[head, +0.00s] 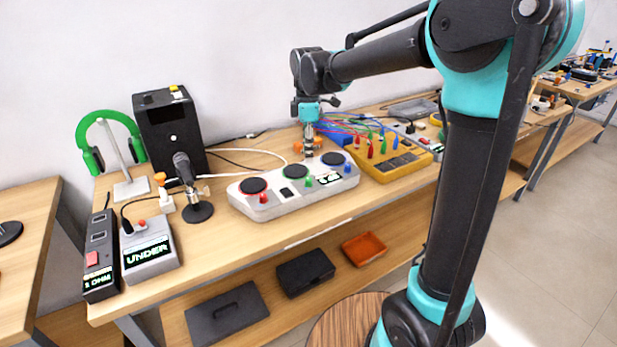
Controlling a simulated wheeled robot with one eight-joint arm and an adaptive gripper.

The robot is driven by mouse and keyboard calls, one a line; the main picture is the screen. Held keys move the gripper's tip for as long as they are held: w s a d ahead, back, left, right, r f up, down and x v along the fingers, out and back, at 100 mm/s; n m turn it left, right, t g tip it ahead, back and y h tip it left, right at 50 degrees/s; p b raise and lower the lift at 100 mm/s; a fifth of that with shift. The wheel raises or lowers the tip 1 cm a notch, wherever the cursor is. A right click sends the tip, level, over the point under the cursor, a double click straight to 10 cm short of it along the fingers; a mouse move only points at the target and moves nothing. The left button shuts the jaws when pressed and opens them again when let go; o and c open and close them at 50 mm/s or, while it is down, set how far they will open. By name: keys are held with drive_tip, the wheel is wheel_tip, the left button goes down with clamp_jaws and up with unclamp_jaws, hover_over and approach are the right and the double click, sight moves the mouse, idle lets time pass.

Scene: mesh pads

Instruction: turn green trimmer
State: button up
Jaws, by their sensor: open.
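A white console (285,207) with three round dark pads lies on the wooden bench in the head view. Small knobs stand along its front edge: a red one (263,197), a green trimmer (308,181) and a blue one (347,167). My gripper (309,150) hangs pointing down above the back of the console, apart from the green trimmer, which is nearer the front edge. The gripper is open and I see nothing in it. The fingers are small in the picture, and their gap is hard to make out.
A microphone (184,168) on a stand is left of the console. A yellow box (395,164) with coloured cables stands close on the right. Green headphones (91,157), a black speaker (171,130) and small meters fill the left end. Bare bench (240,235) shows in front.

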sight(308, 179)
wheel_tip(308, 179, down, 10)
drive_tip(key=shift+f, duration=0.1)
drive_tip(key=shift+c, duration=0.6)
clamp_jaws()
